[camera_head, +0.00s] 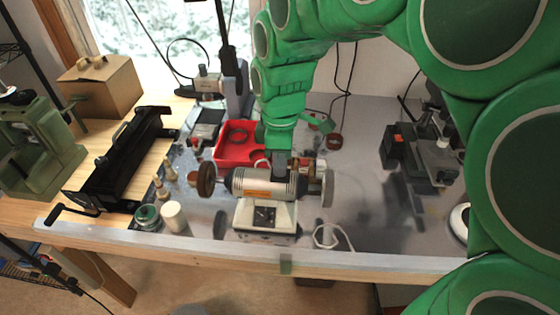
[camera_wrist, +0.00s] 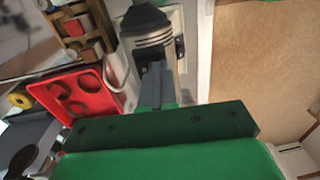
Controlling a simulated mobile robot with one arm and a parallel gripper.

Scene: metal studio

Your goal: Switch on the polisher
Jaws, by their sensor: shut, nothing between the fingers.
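The polisher (camera_head: 265,184) stands on the grey bench top, a silver motor body with a wheel at each end and a pale base. A dark square switch plate (camera_head: 264,216) is on the front of its base; its on or off position is too small to tell. My gripper (camera_head: 279,165) is shut and empty, pointing down at the top rear of the motor body. In the wrist view the shut fingers (camera_wrist: 156,75) overlap the polisher's ribbed body (camera_wrist: 154,40); I cannot tell whether they touch.
A red tray (camera_head: 238,148) sits behind the polisher. A white cylinder (camera_head: 173,216) and a green-rimmed jar (camera_head: 147,217) stand at front left. A dark machine (camera_head: 420,150) stands farther right, with clear bench between.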

